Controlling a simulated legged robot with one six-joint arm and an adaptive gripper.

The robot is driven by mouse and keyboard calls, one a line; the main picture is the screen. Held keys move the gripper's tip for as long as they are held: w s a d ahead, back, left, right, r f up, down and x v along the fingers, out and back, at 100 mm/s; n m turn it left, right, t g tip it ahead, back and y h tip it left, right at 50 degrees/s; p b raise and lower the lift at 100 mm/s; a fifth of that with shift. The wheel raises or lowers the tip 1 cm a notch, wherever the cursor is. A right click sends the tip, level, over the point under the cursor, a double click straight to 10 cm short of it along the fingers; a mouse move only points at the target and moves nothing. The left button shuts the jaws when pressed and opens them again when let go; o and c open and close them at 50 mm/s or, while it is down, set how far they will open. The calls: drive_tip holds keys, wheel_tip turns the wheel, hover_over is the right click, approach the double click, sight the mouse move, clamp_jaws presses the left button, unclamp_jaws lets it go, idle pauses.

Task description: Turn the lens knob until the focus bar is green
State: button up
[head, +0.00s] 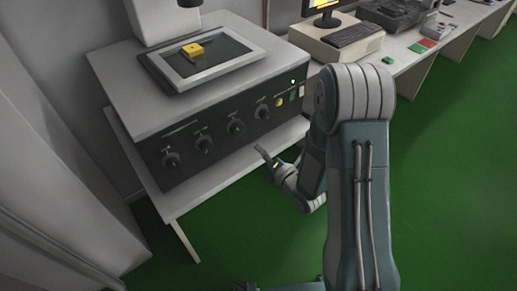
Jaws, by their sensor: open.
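The machine (140,115) has several dark knobs along its front panel. Two of them are the left-end knob (171,159) and the one beside it (204,143). Their labels are too small to read, so I cannot tell which is the lens knob. My gripper (265,157) is open, in front of and below the right part of the panel, apart from the knobs. A monitor (324,4) at the top is cut off by the frame edge. It shows some orange, but no focus bar can be made out.
A yellow block (192,50) lies on the machine's framed stage (215,70). The panel's right end has a yellow button (279,101) and a lit green lamp (293,82). Green floor (450,180) is clear.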

sight(239, 131)
drive_tip(key=w+a+m, duration=0.2)
drive_tip(key=w+m, duration=0.1)
drive_tip(key=m, duration=0.3)
drive_tip(key=w+a+m, duration=0.2)
drive_tip(key=w+m, duration=0.1)
drive_tip(key=m, duration=0.4)
drive_tip(key=w+a+m, duration=0.2)
drive_tip(key=w+m, duration=0.1)
drive_tip(key=m, duration=0.4)
drive_tip(key=shift+w+a+r, duration=0.2)
drive_tip(key=shift+a+r, duration=0.05)
drive_tip(key=shift+a, duration=0.1)
drive_tip(key=c, duration=1.1)
